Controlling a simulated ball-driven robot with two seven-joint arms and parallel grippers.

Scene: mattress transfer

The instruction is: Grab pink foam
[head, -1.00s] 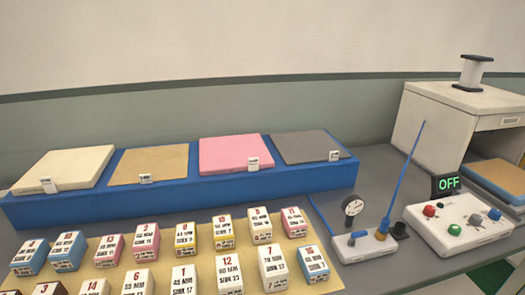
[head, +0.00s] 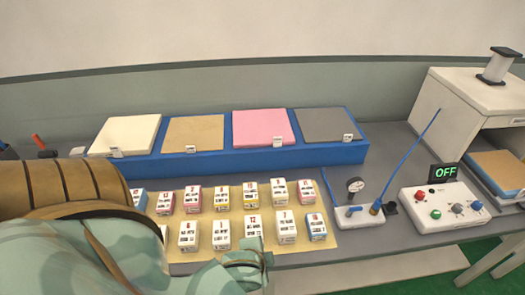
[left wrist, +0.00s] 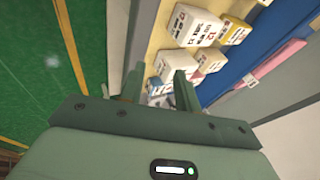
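The pink foam (head: 263,126) is a flat square sheet lying on the long blue stand (head: 240,162) at the back of the table, between the tan foam (head: 194,134) and the dark grey foam (head: 328,124). In the left wrist view a pink strip, apparently its edge (left wrist: 270,62), shows at the right. My left gripper (left wrist: 158,88) is open, with two green fingers apart and nothing held. It is over the front of the table, away from the pink foam; in the head view its end (head: 255,265) is low in the middle. My right gripper is not in view.
Several small labelled boxes (head: 252,227) stand on a tan mat (head: 328,240) in front of the stand. White foam (head: 126,133) lies at the stand's left end. A gauge unit (head: 357,215) with an upright blue rod and a control box (head: 443,207) reading OFF stand at the right.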

